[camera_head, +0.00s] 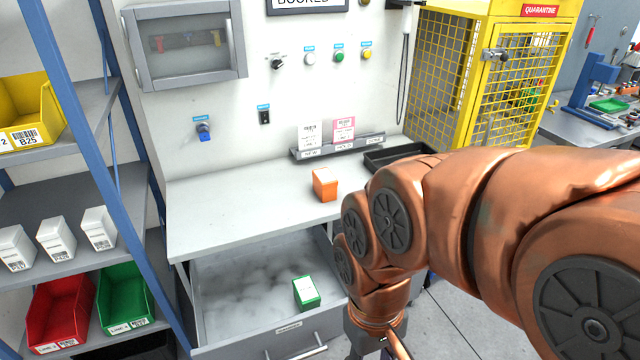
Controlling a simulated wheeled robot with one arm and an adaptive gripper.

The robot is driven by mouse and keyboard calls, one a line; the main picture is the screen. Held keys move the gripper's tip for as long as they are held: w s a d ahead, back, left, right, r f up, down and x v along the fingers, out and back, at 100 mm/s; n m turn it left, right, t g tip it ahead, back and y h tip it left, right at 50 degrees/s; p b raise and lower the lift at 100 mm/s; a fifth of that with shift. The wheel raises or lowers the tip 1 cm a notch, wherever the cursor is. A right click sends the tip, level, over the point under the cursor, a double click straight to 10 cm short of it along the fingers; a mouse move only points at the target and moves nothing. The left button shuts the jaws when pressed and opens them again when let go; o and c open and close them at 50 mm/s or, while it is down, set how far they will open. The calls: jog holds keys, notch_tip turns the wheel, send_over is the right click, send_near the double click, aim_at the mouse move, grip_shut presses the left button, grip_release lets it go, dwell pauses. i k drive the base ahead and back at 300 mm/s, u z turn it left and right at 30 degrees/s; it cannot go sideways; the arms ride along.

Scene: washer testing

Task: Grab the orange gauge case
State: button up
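The orange gauge case (325,185) is a small upright box standing alone on the light worktop (225,205), near its right part. My copper-coloured arm reaches in from the right, and its near links pass just right of the case. The arm's end points down beside the worktop's front edge, below and to the right of the case. My gripper is at the bottom edge of the picture, mostly cut off, and its fingertips are not visible. Nothing is seen touching the case.
An open drawer (240,295) below the worktop holds a green case (306,292). Behind the orange case are a card rack (340,147) and a dark tray (392,154). A blue-framed shelf (135,165) stands left, a yellow cage (490,75) back right. The worktop's left part is clear.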

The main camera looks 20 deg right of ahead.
aim_at(325, 184)
jog(key=u, duration=3.6)
jog(key=k, duration=2.1)
jog(key=z, duration=1.65)
